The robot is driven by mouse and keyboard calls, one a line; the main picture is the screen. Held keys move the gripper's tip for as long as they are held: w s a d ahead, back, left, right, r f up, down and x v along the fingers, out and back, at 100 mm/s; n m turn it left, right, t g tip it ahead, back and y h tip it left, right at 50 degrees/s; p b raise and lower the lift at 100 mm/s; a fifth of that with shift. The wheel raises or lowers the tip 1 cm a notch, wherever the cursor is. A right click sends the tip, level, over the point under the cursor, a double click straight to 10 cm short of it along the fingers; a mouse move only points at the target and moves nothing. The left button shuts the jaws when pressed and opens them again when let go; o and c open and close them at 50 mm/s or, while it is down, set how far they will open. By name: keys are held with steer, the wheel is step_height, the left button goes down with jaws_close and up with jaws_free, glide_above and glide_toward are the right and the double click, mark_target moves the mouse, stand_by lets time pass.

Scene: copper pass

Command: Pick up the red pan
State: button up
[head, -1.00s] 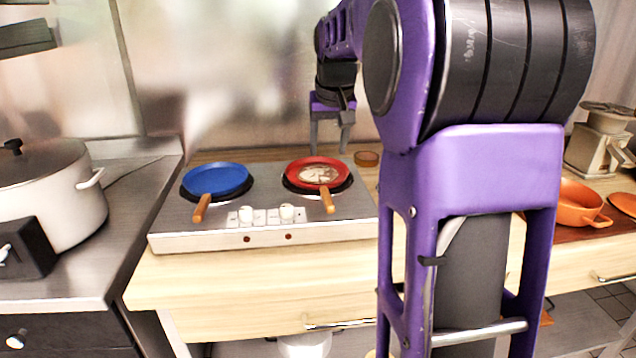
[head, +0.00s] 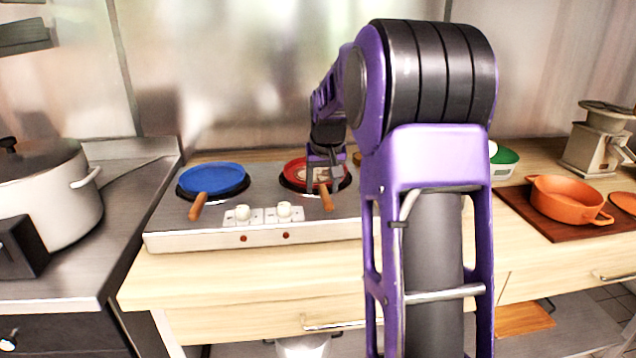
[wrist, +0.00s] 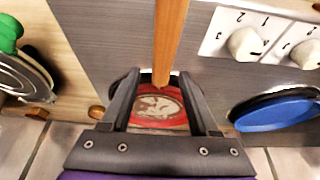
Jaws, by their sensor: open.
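The red pan (head: 297,172) sits on the right burner of the stove, its wooden handle (head: 326,198) pointing toward the front. A pale patterned patch shows inside it. My gripper (head: 322,188) is over the pan near the handle's base and hides part of it. In the wrist view the red pan (wrist: 168,122) lies between and beyond the open fingers, and its handle (wrist: 170,40) runs up the picture between them. My gripper (wrist: 163,82) is open with nothing clamped; its exact height above the handle is hard to tell.
A blue pan (head: 212,178) is on the left burner of the stove (head: 190,240), beside white knobs (head: 284,209). A large pot (head: 45,195) stands at left. An orange pot (head: 562,200) is on a board at right, and a green bowl (head: 503,158) is behind my arm.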

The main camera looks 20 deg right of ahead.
jaws_close()
stand_by(0.3)
stand_by(1.1)
